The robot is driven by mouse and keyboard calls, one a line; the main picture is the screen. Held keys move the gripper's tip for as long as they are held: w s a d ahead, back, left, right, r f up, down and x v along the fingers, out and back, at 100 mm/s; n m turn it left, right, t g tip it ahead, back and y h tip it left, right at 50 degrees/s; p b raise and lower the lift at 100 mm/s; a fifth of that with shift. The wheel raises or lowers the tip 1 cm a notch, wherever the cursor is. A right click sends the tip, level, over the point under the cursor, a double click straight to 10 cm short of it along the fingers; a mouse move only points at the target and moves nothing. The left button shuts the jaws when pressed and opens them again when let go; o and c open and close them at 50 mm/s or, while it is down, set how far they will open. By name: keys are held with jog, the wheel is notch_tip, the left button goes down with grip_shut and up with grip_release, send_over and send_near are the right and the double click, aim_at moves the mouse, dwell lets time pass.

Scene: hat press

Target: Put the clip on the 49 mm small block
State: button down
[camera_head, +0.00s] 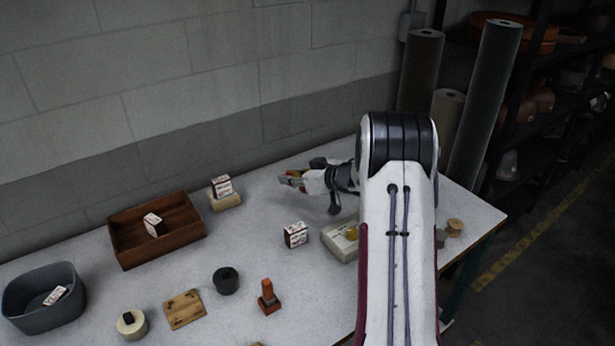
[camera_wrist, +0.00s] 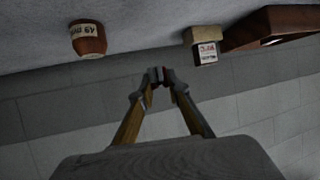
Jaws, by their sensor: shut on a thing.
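My gripper (camera_wrist: 158,77) is shut on a small dark thing with a bit of red, which I take to be the clip; the fingertips hide most of it. In the head view my gripper (camera_head: 288,180) is above the back of the table, pointing left. A reddish-brown small block (camera_wrist: 90,44) with a cream label stands on the table in the wrist view, which is upside down. I cannot make this block out clearly in the head view.
Left of my gripper stand a cream block with a small box (camera_head: 221,184) on it and a brown wooden tray (camera_head: 127,248). Another box (camera_head: 296,236), a pale device (camera_head: 337,246), a dark round block (camera_head: 226,281) and an orange stamp-like piece (camera_head: 268,297) stand nearer. The wall is close behind.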

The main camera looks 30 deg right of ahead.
jog(key=w+d+r+m+h, duration=0.2)
jog(key=w+d+r, duration=0.3)
jog(key=d, duration=0.4)
jog(key=shift+w+d+r+m+h, duration=0.35)
jog(key=shift+w+d+m+h, duration=0.05)
jog(key=shift+h, duration=0.2)
jog(key=shift+f, duration=0.1)
jog(key=shift+f, duration=3.05)
jog(key=shift+f, duration=0.1)
jog(key=shift+f, duration=1.8)
jog(key=shift+f, duration=0.1)
